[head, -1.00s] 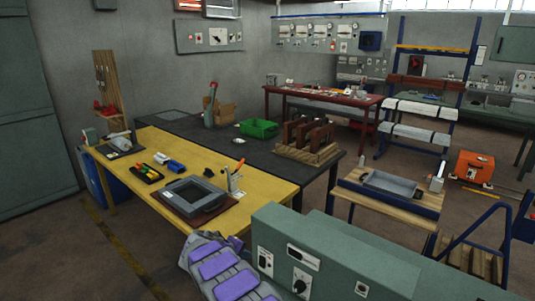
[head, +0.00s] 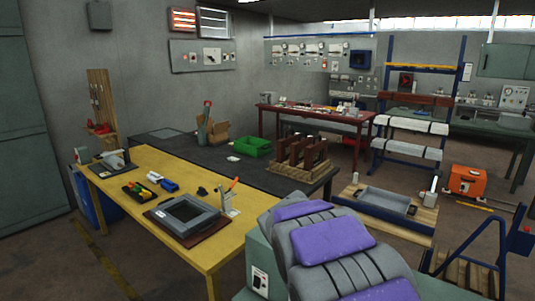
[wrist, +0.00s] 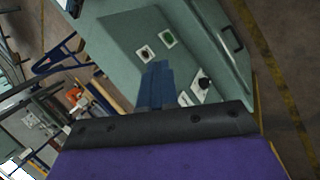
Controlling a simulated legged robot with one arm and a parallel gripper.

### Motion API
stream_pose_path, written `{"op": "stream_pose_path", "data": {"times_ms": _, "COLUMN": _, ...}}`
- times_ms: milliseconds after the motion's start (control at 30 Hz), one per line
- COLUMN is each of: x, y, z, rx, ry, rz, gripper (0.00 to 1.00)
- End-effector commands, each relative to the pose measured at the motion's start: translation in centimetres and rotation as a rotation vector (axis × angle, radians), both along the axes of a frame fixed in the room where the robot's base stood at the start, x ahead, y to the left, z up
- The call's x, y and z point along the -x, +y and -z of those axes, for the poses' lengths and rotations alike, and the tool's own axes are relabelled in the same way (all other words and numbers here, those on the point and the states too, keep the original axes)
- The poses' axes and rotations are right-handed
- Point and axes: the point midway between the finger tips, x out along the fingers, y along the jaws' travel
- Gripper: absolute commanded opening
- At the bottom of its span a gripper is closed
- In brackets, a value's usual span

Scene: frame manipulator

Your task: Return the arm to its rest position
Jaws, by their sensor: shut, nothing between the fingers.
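My arm, grey with purple pads (head: 330,241), reaches across the lower right of the head view, in front of the green-grey control cabinet (head: 257,265). My gripper (wrist: 157,68) shows in the wrist view as narrow blue fingers beyond a black bar and a purple surface. The fingers are shut with nothing between them. Behind them in the picture is the cabinet's panel with a green switch (wrist: 168,38) and dark knobs. I cannot tell how far the fingers are from it. The gripper itself does not show clearly in the head view.
A yellow workbench (head: 150,165) carries a grey tray (head: 186,215) and small tools. A low wooden bench (head: 425,218) and blue frame (head: 500,245) are at right. Floor shows at left.

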Motion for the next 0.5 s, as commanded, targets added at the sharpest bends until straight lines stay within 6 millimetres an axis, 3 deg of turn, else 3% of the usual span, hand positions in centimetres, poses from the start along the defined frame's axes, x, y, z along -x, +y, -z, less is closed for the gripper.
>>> {"op": "stream_pose_path", "data": {"times_ms": 233, "x": 9.5, "y": -2.2, "z": -1.8, "rx": -0.118, "ry": 0.042, "rz": 0.124, "gripper": 0.00}}
{"op": "stream_pose_path", "data": {"times_ms": 500, "x": 19.7, "y": -2.2, "z": -2.1, "rx": -0.259, "ry": 0.088, "rz": 0.235, "gripper": 0.00}}
